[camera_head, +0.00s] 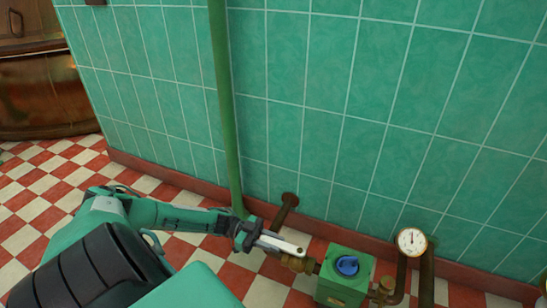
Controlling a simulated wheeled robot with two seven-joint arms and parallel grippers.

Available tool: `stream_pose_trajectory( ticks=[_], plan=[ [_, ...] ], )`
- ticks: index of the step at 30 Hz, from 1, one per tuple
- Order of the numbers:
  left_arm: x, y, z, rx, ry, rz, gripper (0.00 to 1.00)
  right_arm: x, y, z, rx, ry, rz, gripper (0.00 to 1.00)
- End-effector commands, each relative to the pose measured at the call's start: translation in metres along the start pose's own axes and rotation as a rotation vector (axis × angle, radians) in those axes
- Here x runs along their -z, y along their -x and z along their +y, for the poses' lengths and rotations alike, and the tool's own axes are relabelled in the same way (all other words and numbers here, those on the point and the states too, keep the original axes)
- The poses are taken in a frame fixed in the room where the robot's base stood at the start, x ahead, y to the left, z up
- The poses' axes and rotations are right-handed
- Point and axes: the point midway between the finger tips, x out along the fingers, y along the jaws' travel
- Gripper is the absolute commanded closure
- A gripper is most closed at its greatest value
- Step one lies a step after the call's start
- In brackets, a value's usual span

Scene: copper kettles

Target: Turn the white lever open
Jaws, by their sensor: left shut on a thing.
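The white lever (281,245) sticks out to the left from the brass pipe fitting (298,264) near the floor, low in the middle of the head view. My left gripper (256,237) reaches in from the left and is shut on the lever. Its fingers hide part of the lever's left end. My right gripper is not in view.
A green box (345,280) with a blue knob (347,265) joins the fitting on its right. A round gauge (411,241) stands on pipes further right. A green vertical pipe (226,110) runs up the tiled wall (330,90). A copper kettle (40,95) stands far left.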

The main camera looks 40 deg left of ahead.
Motion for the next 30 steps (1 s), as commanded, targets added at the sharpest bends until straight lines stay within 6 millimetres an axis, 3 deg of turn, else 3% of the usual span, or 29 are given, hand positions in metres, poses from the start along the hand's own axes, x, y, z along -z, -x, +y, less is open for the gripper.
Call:
stream_pose_trajectory(
  ticks=[17, 18, 21, 30],
  plan=[
    [-0.0014, 0.0004, -0.0017, -0.032, 0.001, -0.003, 1.0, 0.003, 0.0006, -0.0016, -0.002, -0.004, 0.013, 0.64],
    [-0.0014, 0.0004, -0.0018, -0.032, 0.0, -0.003, 0.68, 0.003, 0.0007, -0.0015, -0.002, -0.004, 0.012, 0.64],
    [-0.0011, 0.0002, -0.002, -0.031, 0.0, -0.002, 0.53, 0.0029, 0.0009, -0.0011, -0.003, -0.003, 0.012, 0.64],
    [0.0, 0.0013, -0.0023, -0.031, 0.0, -0.001, 0.53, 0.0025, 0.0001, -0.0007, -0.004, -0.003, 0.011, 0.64]
  ],
)
